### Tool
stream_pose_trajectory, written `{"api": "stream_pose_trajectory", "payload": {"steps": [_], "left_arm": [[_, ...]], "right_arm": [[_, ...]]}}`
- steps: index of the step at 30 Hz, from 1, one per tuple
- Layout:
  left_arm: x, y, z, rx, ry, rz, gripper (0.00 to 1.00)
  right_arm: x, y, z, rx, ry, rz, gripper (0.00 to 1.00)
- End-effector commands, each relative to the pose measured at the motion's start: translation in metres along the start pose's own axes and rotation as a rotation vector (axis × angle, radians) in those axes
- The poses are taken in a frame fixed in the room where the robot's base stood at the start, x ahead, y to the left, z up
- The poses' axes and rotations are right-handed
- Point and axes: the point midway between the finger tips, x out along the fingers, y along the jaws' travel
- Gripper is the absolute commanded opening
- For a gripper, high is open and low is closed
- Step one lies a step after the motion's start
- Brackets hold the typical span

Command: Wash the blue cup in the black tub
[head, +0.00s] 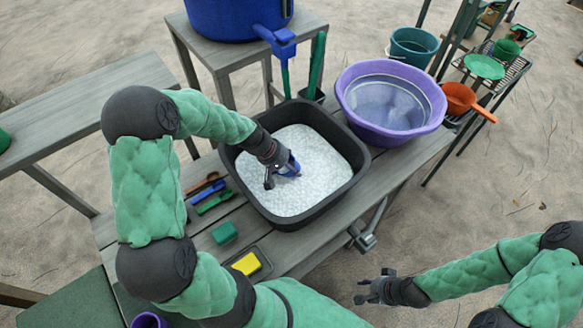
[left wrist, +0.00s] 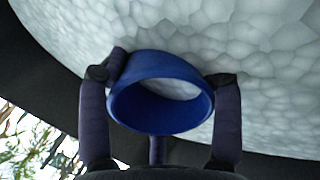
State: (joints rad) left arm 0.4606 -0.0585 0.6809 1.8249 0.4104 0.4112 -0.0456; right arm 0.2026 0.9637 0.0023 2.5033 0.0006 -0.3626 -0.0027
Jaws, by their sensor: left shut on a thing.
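The black tub (head: 361,166) stands on the grey wooden table and is filled with white foam (head: 318,150). My left gripper (head: 280,176) reaches down into the tub and is shut on the blue cup (head: 291,166). The cup is at the foam surface near the tub's middle; how deep it sits is hard to tell. In the left wrist view the cup (left wrist: 160,88) sits between the fingers, its open rim facing the camera and foam behind it. My right gripper (head: 374,289) is empty, off the table's front right edge, over sand; its fingers look apart.
A purple basin (head: 434,112) stands right of the tub. Left of the tub lie brushes (head: 214,201), a green sponge (head: 224,233) and a yellow sponge (head: 246,263) in a tray. A tap (head: 364,241) sticks out at the front edge. A blue barrel (head: 225,18) stands behind.

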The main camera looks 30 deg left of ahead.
Motion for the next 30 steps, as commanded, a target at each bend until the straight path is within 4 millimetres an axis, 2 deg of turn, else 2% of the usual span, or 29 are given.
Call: {"api": "stream_pose_trajectory", "payload": {"steps": [5, 19, 30], "left_arm": [[-0.002, -0.004, -0.001, 0.0, 0.0, 0.0, 0.31], [0.009, 0.017, 0.006, 0.001, 0.0, 0.0, 0.31], [0.001, -0.001, -0.001, -0.001, 0.002, 0.0, 0.31]], "right_arm": [[0.002, 0.001, 0.0, 0.0, 0.0, 0.0, 0.4], [-0.006, -0.002, 0.0, 0.0, 0.0, 0.0, 0.4], [0.003, 0.001, 0.0, 0.0, 0.0, 0.0, 0.4]]}}
